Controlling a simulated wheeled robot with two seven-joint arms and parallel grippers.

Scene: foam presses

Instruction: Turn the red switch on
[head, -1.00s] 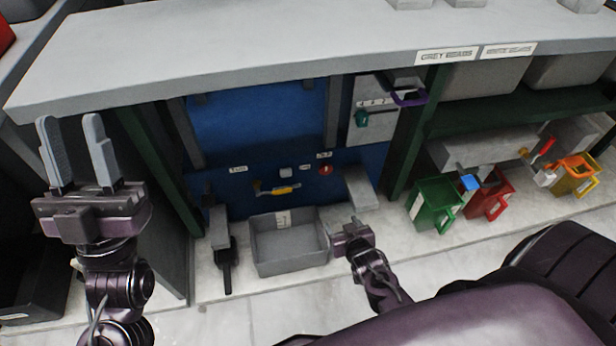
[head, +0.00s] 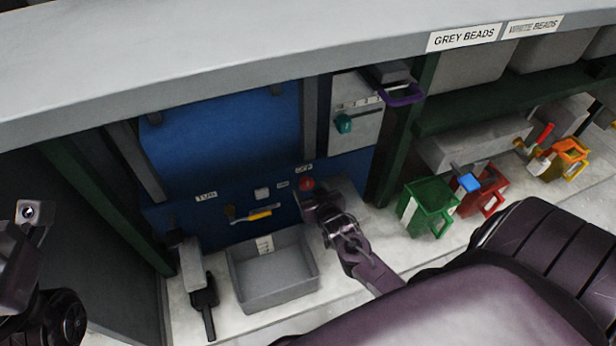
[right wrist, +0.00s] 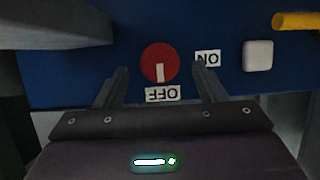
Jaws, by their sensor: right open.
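The red switch (head: 306,184) is a round red knob on the blue panel, above and right of the grey tub. In the right wrist view the red switch (right wrist: 158,58) shows a white mark that points at the OFF label (right wrist: 162,94). The ON label (right wrist: 208,58) is to the right of the knob there, upside down. My right gripper (right wrist: 160,72) is open, with one finger on either side below the knob, and nothing is held; contact cannot be told. In the head view my right gripper (head: 315,200) is just below the switch. My left wrist is cut off at the left edge, its fingers unseen.
A grey tub (head: 272,280) stands below the panel. A yellow-handled lever (head: 260,215) and a white button (head: 262,194) are left of the switch. A grey block (right wrist: 55,22) is close on the left in the wrist view. Green (head: 428,205) and red (head: 490,198) containers stand right.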

